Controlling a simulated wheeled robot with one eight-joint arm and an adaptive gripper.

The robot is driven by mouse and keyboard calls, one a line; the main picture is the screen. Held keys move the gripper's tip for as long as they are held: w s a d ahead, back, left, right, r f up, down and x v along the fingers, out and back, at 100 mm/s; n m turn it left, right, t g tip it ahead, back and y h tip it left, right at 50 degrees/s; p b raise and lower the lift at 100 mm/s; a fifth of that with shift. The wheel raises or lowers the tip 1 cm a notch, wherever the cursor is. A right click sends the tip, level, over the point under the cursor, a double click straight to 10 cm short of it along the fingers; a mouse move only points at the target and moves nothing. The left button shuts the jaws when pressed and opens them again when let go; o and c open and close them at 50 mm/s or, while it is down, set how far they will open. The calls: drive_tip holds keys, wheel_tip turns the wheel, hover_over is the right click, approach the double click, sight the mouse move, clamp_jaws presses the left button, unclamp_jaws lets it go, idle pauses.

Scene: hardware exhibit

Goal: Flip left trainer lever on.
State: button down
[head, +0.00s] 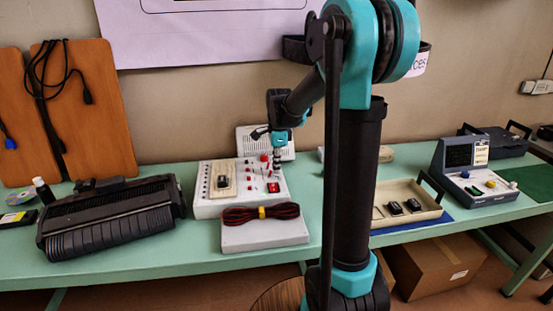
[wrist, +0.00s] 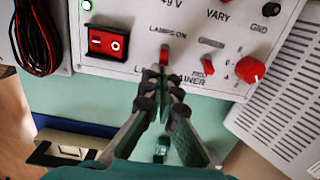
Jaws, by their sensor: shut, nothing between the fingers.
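The trainer (head: 208,208) is a white box with red knobs and switches on the green bench in the head view. My gripper (head: 277,170) points down over its right part. In the wrist view my gripper (wrist: 163,76) is shut, with its fingertips close together at a small red lever (wrist: 165,56) under a "LAMPS ON" label. The fingertips overlap the lever's lower end, and I cannot tell whether they touch it. A second lever (wrist: 207,66), partly red, is to the right. A red rocker switch (wrist: 107,42) is to the left.
A red knob (wrist: 250,70) and a vented white panel (wrist: 285,110) are right of the levers. A red-and-black cable bundle (head: 260,212) lies on a pale box (head: 265,236) in front of the trainer. A beige tray (head: 408,220) stands to the right, a black machine (head: 110,220) left.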

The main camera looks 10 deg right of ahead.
drive_tip(key=shift+f, duration=0.3)
drive_tip(key=shift+a+r+h, duration=0.25)
drive_tip(key=shift+a+h, duration=0.2)
drive_tip(key=shift+h, duration=0.65)
drive_tip(key=shift+a+h, duration=0.2)
drive_tip(key=shift+h, duration=0.2)
drive_tip(key=shift+a+r, duration=0.1)
drive_tip(key=shift+a, duration=0.1)
drive_tip(key=shift+r, duration=0.15)
drive_tip(key=shift+r, duration=0.7)
